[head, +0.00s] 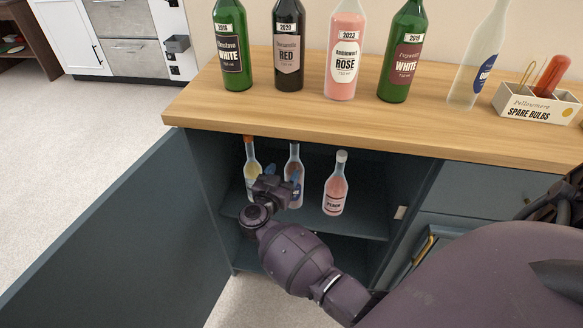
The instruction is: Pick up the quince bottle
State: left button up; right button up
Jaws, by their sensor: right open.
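Three small bottles stand upright on the shelf of the open cabinet under the counter. The left one holds yellow liquid and has an orange cap (249,154); its label is mostly hidden. The middle one (294,160) has a dark cap, and its lower part is partly covered by my gripper. The right one is pink with a white cap (337,185), and its label seems to read "PLUM". No label reading quince is legible. My right gripper (282,177) is open at the cabinet opening, in front of the left and middle bottles; contact cannot be told. My left gripper is out of view.
The open cabinet door (120,225) swings out at left. The wooden countertop (240,108) overhangs the shelf (350,222). On it stand several large bottles and a spare bulbs box (535,105). Drawers (485,190) adjoin at right. The shelf right of the pink bottle is clear.

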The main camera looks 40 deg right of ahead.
aim_at(294, 159)
jog(key=b+x, duration=0.1)
jog(key=x, duration=0.3)
jog(key=shift+w+d+f, duration=0.15)
jog(key=shift+d, duration=0.1)
jog(key=shift+w+d, duration=0.25)
jog(key=shift+d, duration=0.2)
jog(key=shift+w+d+f+b, duration=0.25)
jog(key=shift+d+b, duration=0.15)
jog(key=shift+d, duration=0.2)
jog(key=shift+w+d+f+b, duration=0.1)
jog(key=shift+w+d+b, duration=0.25)
jog(key=shift+d, duration=0.2)
jog(key=shift+x, duration=0.95)
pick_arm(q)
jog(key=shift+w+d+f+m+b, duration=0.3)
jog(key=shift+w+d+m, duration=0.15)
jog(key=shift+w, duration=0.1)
pick_arm(e)
jog(key=shift+w+d+r, duration=0.2)
jog(key=shift+r, duration=0.1)
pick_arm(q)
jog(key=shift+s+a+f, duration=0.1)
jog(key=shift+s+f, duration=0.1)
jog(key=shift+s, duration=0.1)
pick_arm(e)
grip_shut()
